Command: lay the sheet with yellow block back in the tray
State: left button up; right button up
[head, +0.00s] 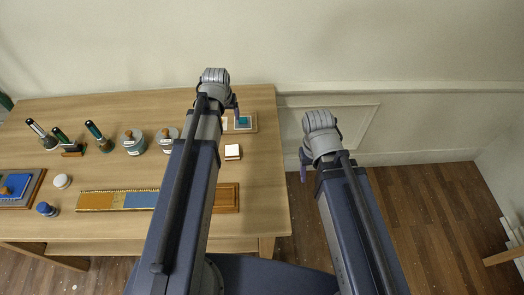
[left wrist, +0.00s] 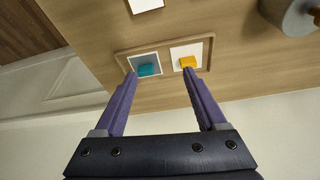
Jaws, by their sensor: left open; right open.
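The wooden tray (head: 253,128) lies near the back right of the table, and it also shows in the left wrist view (left wrist: 159,51). A white sheet with a yellow block (left wrist: 188,62) on it appears within the tray's outline. In the head view my left gripper hides the yellow block, and only an edge of the white sheet (head: 224,124) shows. A grey-blue sheet with a teal block (left wrist: 149,70) lies beside it. My left gripper (left wrist: 159,74) is open above the tray, one fingertip by each block. My right gripper (head: 303,172) is open, off the table's right side.
A small white-topped block (head: 232,151) lies in front of the tray. Pens in stands (head: 98,137), two lidded jars (head: 134,143) and stamps (head: 47,209) stand to the left. A long wooden board (head: 140,199) lies along the front. The wall is close behind.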

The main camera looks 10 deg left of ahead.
pick_arm(q)
jog(key=s+d+m+g, duration=0.4)
jog(key=s+d+m, duration=0.1)
jog(key=s+d, duration=1.2)
jog(key=shift+s+d+f+y, duration=0.15)
jog(key=shift+d+f+y, duration=0.25)
jog(key=shift+d, duration=0.75)
jog(key=shift+f, duration=0.1)
jog(key=shift+f+b, duration=0.45)
jog(key=shift+b, duration=0.05)
